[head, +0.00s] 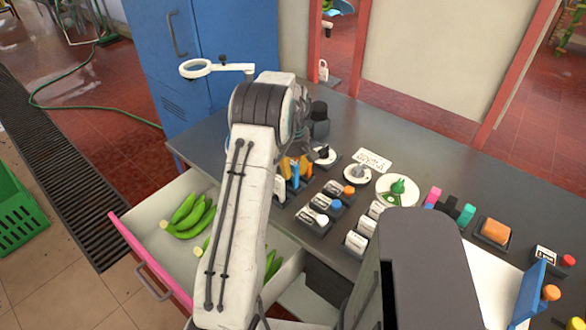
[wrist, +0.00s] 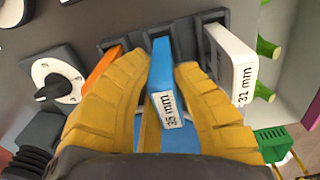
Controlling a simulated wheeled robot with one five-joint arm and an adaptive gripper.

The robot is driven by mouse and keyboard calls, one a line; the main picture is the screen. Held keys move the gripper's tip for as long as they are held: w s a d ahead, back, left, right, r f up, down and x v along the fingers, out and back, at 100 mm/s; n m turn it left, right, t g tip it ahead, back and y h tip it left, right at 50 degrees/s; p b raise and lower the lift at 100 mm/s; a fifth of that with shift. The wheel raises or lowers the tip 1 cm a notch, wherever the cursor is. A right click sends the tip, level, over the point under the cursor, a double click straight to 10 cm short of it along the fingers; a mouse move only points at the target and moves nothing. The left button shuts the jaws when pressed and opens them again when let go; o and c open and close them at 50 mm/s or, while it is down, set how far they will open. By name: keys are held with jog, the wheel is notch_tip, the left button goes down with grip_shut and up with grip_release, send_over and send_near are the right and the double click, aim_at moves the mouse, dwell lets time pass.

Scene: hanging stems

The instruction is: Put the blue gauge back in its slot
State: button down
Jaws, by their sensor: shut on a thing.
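In the wrist view, the blue gauge (wrist: 161,62), with a white label ending in "mm", is between the yellow fingers of my gripper (wrist: 158,75), which is shut on it. In the head view, my gripper (head: 296,168) is low over the bench, partly hidden by my arm; a little of the blue gauge (head: 294,182) shows.
A dial (wrist: 55,82) is left of the rack in the wrist view. In the head view, an open drawer (head: 130,240) with green bananas lies below the bench's front edge. Several small holders and blocks crowd the bench to the right. A blue cabinet (head: 215,40) stands behind.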

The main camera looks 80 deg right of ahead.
jog(key=shift+f+b, duration=0.35)
jog(key=shift+f, duration=0.15)
jog(key=c, duration=1.1)
grip_release()
notch_tip(320, 180, up, 12)
jog(key=shift+a+r, duration=0.1)
